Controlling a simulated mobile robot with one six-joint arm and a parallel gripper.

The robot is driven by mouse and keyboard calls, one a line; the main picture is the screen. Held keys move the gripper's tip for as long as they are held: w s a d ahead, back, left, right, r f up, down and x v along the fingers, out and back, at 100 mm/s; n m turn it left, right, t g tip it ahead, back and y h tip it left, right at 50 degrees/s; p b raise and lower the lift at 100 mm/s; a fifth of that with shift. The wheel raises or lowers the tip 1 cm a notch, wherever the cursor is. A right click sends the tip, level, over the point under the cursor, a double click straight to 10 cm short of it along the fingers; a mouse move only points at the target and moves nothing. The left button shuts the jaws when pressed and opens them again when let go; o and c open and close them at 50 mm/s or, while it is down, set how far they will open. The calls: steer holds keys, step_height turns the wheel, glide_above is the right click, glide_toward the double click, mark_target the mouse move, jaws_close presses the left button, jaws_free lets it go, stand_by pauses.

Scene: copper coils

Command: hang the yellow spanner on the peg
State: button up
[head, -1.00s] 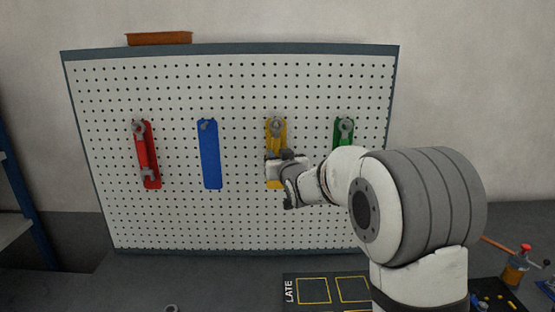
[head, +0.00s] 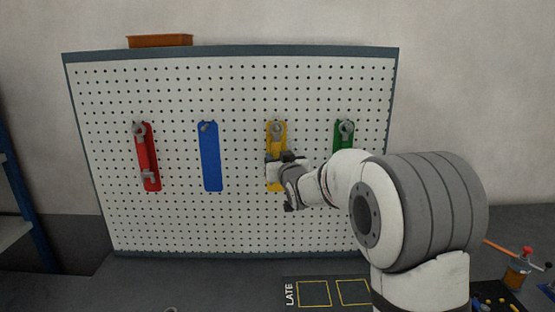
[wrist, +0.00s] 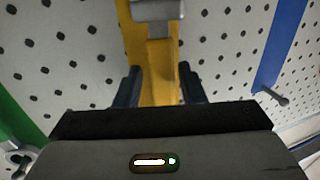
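The yellow spanner has a grey ring end (head: 277,128) at the top of the yellow outline on the pegboard. Whether the ring is around the peg there or just in front of it I cannot tell. My gripper (head: 278,172) is in front of the outline's lower half and hides much of the handle. In the wrist view my gripper's two dark fingers (wrist: 160,88) are on either side of the yellow handle (wrist: 160,65), close against it, and look shut on it. The spanner's grey lower end (wrist: 153,10) shows beyond the fingertips.
The pegboard (head: 240,220) also holds a red spanner (head: 146,155) at left and a spanner on the green outline (head: 345,130), partly behind my arm. The blue outline (head: 210,160) has a bare peg. A marked mat (head: 325,281) lies below.

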steer(key=shift+o, duration=1.2)
steer(key=shift+s, duration=0.1)
steer(key=s+d+f+m+g+h, duration=0.1)
steer(key=s+d+f+g, duration=0.3)
steer(key=s, duration=1)
steer(key=s+d+f+m+g+h+b, duration=0.1)
steer(key=s+d+f+g, duration=0.4)
steer(key=s, duration=1)
steer(key=s+d+f+m+g+h+b, duration=0.1)
steer(key=s+d+f+g, duration=0.3)
steer(key=s+f, duration=0.4)
steer(key=s+g+h, duration=0.1)
steer(key=s, duration=0.6)
steer(key=shift+d+f+g+h, duration=0.3)
steer(key=shift+d, duration=0.05)
